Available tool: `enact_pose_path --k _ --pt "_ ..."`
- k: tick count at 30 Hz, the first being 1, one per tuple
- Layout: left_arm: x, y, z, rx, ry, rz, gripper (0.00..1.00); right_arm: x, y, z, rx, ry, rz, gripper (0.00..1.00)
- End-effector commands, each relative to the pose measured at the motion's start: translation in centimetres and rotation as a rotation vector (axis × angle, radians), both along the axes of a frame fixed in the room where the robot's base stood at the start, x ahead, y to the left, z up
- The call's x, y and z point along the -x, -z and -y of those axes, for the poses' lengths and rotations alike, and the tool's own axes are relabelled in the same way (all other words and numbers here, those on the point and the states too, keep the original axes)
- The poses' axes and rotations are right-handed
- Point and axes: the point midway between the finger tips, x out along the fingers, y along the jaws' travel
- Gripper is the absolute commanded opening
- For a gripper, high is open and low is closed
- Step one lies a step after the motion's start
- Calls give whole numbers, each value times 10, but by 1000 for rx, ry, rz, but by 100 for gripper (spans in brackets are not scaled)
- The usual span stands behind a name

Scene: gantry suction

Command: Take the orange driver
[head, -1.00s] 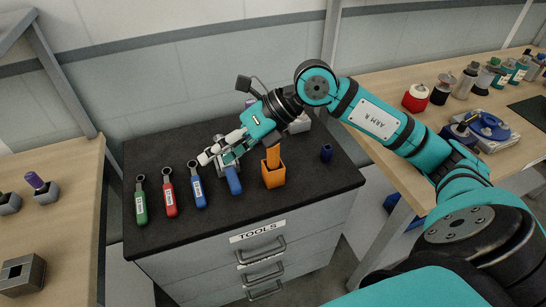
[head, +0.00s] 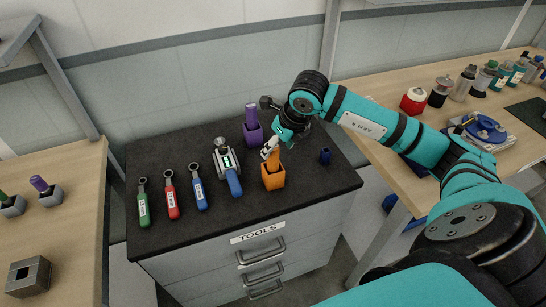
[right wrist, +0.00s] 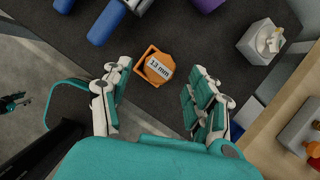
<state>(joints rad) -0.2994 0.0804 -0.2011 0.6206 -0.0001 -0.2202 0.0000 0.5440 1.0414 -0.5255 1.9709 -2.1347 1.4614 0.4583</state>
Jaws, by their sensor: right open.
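The orange driver (head: 274,157) stands upright in an orange holder (head: 273,183) near the front of the dark bench top. In the right wrist view the driver's end (right wrist: 158,68) faces the camera with a "13 mm" label, and the holder's rim (right wrist: 139,66) shows around it. My right gripper (head: 270,151) is above the holder, at the driver's upper part, and hides some of it. In the right wrist view my fingers (right wrist: 162,82) are open and spread on either side of the driver. My left gripper is not in view.
A purple driver (head: 251,114) in its holder stands behind. The bench front (head: 215,222) is clear.

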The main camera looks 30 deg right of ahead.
Motion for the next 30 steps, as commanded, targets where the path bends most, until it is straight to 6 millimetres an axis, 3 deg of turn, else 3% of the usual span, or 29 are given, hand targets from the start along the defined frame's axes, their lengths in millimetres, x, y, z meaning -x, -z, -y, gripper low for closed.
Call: enact_pose_path --k 7,16,24,30 --pt "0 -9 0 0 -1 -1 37 -8 14 -3 -2 1 -2 60" --pt "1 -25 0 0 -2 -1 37 -27 50 -7 -1 1 -2 60" --pt "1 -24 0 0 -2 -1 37 -29 55 -7 0 0 0 60" --pt "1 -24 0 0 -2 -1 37 -29 54 -7 0 0 0 35"
